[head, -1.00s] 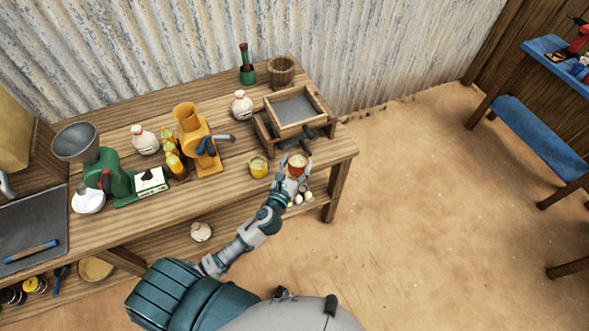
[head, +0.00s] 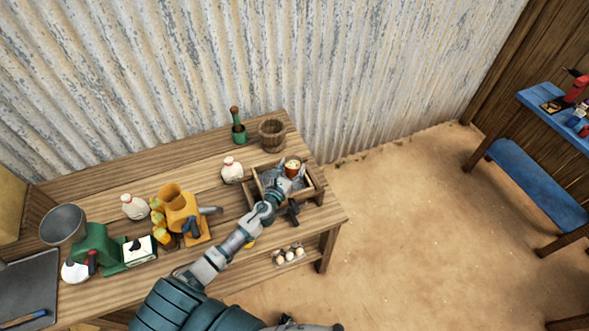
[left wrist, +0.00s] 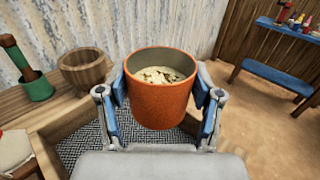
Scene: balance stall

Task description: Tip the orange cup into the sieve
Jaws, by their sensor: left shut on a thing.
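The orange cup (left wrist: 162,104) is upright in the left wrist view, with pale, lumpy contents showing inside. My left gripper (left wrist: 161,110) is shut on it, one finger on each side. In the head view the cup (head: 293,168) is small, at the end of my left arm, over the sieve. The sieve (head: 318,188) is a wooden frame with a grey mesh at the table's right end. Its mesh (left wrist: 78,140) shows below and behind the cup in the left wrist view. My left arm hides part of the sieve. My right gripper is not in view.
A wooden bucket (head: 272,133) and a green pot with a wooden handle (head: 239,134) stand behind the sieve. A white sack (head: 232,170) stands to its left. An orange grinder (head: 180,213) and a green scale or mill (head: 97,245) are further left.

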